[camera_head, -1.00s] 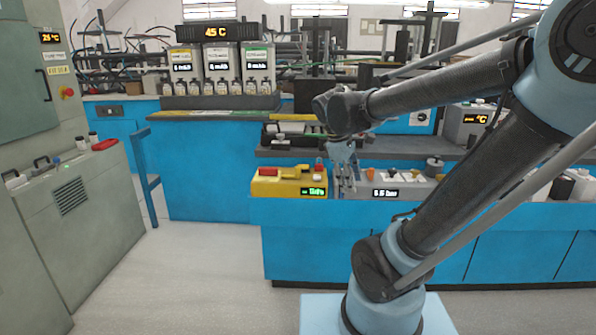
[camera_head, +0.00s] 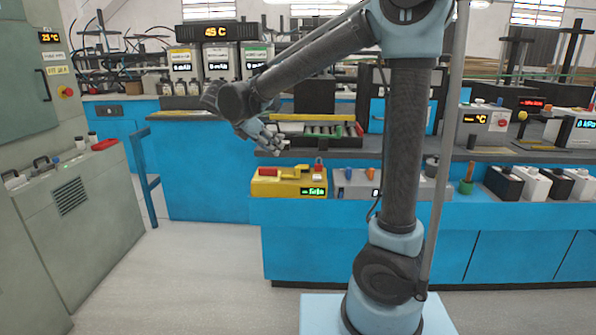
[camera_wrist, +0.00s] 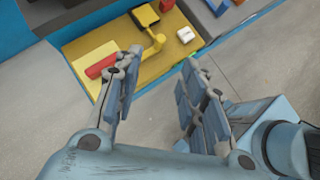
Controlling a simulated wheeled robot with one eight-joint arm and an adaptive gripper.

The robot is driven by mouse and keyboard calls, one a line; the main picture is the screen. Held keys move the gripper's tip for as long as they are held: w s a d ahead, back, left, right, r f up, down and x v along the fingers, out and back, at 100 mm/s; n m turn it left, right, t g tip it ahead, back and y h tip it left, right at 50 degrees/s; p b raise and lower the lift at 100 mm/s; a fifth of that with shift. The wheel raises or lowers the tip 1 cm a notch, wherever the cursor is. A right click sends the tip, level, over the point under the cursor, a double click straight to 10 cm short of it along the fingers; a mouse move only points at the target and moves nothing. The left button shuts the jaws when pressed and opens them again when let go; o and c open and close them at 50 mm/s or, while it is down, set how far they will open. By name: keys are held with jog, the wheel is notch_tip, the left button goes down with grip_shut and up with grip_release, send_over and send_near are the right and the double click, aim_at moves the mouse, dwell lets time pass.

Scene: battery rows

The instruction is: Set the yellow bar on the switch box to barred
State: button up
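The yellow switch box (camera_head: 262,187) stands at the left end of the blue bench. It has a red block (camera_head: 268,171) on its left, a red knob (camera_head: 319,163) at the right and a small green-lit display. The yellow bar (camera_head: 292,175) lies across its top. In the wrist view the box (camera_wrist: 128,72) shows beyond my fingers, with the yellow bar (camera_wrist: 153,45) and red block (camera_wrist: 101,67) near the left finger. My gripper (camera_head: 270,140) is open and empty, above and apart from the box; its spread fingers show in the wrist view (camera_wrist: 162,60).
A grey panel with knobs (camera_head: 350,185) adjoins the box on the right, partly behind my arm. A raised shelf with a tray of cells (camera_head: 315,130) stands behind. Open floor (camera_head: 190,270) lies in front and to the left.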

aim_at(297, 168)
jog(key=x, duration=1.7)
jog(key=shift+d+f, duration=0.1)
